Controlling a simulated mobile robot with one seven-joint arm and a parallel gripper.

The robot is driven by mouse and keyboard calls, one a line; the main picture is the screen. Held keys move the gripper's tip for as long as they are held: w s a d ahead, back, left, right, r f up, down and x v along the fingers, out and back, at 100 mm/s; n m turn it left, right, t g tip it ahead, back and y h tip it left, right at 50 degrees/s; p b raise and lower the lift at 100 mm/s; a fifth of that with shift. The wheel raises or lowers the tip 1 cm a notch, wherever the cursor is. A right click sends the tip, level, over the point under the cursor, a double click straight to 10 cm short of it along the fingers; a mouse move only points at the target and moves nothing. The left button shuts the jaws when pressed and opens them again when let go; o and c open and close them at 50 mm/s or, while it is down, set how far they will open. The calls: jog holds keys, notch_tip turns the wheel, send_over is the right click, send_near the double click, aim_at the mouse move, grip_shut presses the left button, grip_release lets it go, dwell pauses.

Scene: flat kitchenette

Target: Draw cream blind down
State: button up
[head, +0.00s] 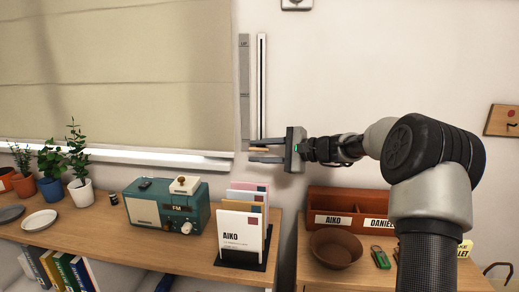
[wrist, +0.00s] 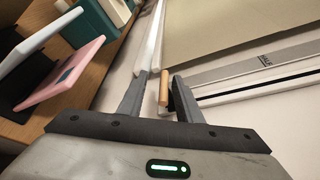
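The cream blind (head: 115,75) hangs at the left in the head view, with its lower edge close above the white sill. It also shows at the top of the wrist view (wrist: 235,25). Beside it on the wall is an upright white track with a dark slot (head: 262,85), next to a grey label strip (head: 244,85). A small wooden handle (wrist: 164,90) is near the track's lower end. My gripper (head: 268,151) points left there, its fingers apart on either side of the handle. In the wrist view the handle is nearer the right finger; contact is unclear.
Below are a teal radio (head: 168,208), a letter holder with envelopes (head: 243,228), potted plants (head: 78,165) and plates on a wooden shelf. A brown bowl (head: 337,249) and a name-labelled wooden box (head: 345,203) stand below my arm.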

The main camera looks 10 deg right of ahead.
jog(key=shift+w+d+f, duration=0.1)
jog(key=shift+d+f, duration=0.15)
jog(key=shift+s+d+r, duration=0.15)
jog(key=shift+s+d, duration=0.1)
jog(key=shift+d, duration=0.2)
jog(key=p+v, duration=0.1)
jog(key=v, duration=1.5)
jog(key=shift+s+r+p, duration=0.2)
jog(key=shift+r+p, duration=0.05)
jog(key=shift+p, duration=0.1)
jog(key=shift+a, duration=0.15)
